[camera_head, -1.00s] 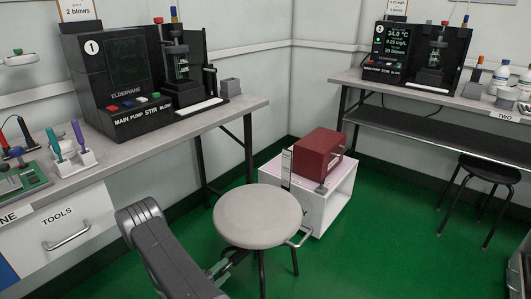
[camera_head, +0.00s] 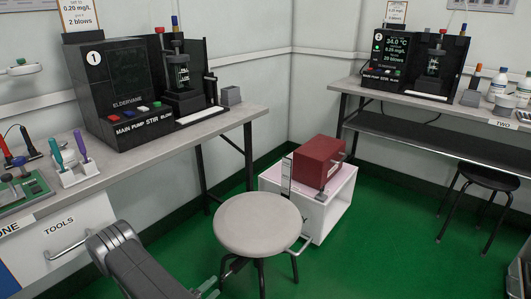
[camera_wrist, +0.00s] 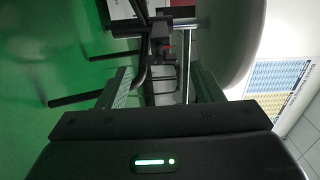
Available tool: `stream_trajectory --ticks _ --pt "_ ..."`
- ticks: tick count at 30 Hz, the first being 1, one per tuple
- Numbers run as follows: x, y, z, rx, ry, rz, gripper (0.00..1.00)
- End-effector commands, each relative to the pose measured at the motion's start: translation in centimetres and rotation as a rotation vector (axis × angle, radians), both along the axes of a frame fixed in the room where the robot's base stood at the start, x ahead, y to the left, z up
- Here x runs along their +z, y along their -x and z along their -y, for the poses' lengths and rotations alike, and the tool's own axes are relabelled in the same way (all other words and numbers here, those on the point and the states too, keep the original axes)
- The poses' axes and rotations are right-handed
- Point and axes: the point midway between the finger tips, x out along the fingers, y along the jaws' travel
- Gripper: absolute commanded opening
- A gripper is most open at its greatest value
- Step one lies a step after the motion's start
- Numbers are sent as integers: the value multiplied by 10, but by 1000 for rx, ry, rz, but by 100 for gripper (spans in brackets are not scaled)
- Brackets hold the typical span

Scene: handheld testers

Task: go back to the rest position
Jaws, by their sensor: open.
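My gripper (camera_head: 210,287) is low at the bottom of the head view, in front of the round stool (camera_head: 257,219) and below its seat level in the picture. My grey arm comes in from the bottom left. In the wrist view my gripper (camera_wrist: 165,88) has its two fingers apart with nothing held between them. Dark stool legs (camera_wrist: 112,53) and the pale seat (camera_wrist: 232,35) show beyond the fingers. The fingers look apart from the stool, but the exact gap cannot be told.
Bench one (camera_head: 225,120) holds black machine 1 (camera_head: 115,95) and a pen holder (camera_head: 78,173). A red box (camera_head: 318,163) sits on a white cart (camera_head: 328,215) behind the stool. Bench two (camera_head: 465,112) carries another machine (camera_head: 415,60). A black stool (camera_head: 490,177) stands at right. Green floor (camera_head: 390,255) is open.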

Motion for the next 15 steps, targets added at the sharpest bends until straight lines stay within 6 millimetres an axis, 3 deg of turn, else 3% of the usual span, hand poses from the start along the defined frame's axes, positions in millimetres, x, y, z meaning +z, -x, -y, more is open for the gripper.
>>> stream_trajectory --ticks 15 --pt "1 55 -43 5 0 0 60"
